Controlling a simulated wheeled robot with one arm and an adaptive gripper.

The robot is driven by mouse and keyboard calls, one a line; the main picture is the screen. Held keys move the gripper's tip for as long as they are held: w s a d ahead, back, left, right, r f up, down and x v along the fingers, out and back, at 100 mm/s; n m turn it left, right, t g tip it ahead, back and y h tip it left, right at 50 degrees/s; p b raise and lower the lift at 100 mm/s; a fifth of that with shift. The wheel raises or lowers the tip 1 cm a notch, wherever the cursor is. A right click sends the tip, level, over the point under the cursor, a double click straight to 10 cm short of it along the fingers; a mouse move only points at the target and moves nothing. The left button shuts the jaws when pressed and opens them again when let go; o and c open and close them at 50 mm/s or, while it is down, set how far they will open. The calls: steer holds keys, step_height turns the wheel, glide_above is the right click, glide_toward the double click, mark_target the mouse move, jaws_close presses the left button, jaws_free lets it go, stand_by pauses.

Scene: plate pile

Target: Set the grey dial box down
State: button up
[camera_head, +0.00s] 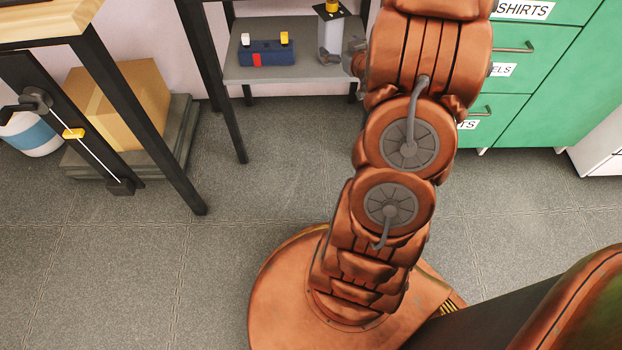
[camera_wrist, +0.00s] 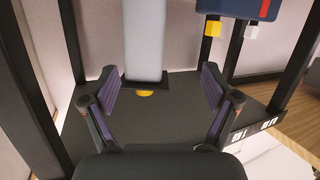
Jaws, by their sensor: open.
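The grey dial box (camera_head: 329,38) stands upright on the grey shelf (camera_head: 285,71) in the head view, with a black top plate and a yellow dial. In the wrist view the grey dial box (camera_wrist: 145,42) shows upside down, its black plate and yellow dial lowest; its other end is cut off by the frame. My gripper (camera_head: 350,56) is just right of the box in the head view, partly hidden by my arm. In the wrist view my gripper (camera_wrist: 158,74) is open, with gaps between both fingers and the box.
A blue box (camera_head: 266,52) with a red stripe and yellow and white knobs sits left on the same shelf. Dark shelf legs frame it. Green drawers (camera_head: 545,85) stand right. A wooden-topped table (camera_head: 40,20) with a cardboard box (camera_head: 130,98) beneath is left.

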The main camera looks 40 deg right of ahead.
steer(key=s+a+r+n+g+y, duration=0.1)
steer(key=s+a+g+y, duration=0.1)
steer(key=s+a+g, duration=0.8)
steer(key=s+a+g+y, duration=0.1)
steer(key=s+a+g, duration=0.4)
steer(key=s+a, duration=1)
steer(key=s+a+r+n+g+y, duration=0.1)
steer(key=s+a+r+g, duration=0.2)
steer(key=s+a, duration=0.4)
steer(key=a, duration=0.4)
steer(key=shift+s+a+r, duration=0.35)
steer(key=shift+s, duration=0.05)
step_height(320, 180, up, 38)
steer(key=w+t+p, duration=0.1)
steer(key=p, duration=3.4)
steer(key=shift+w+d+f+t+p, duration=0.15)
steer(key=shift+w+f+t+p, duration=0.1)
steer(key=shift+w+t+p, duration=0.15)
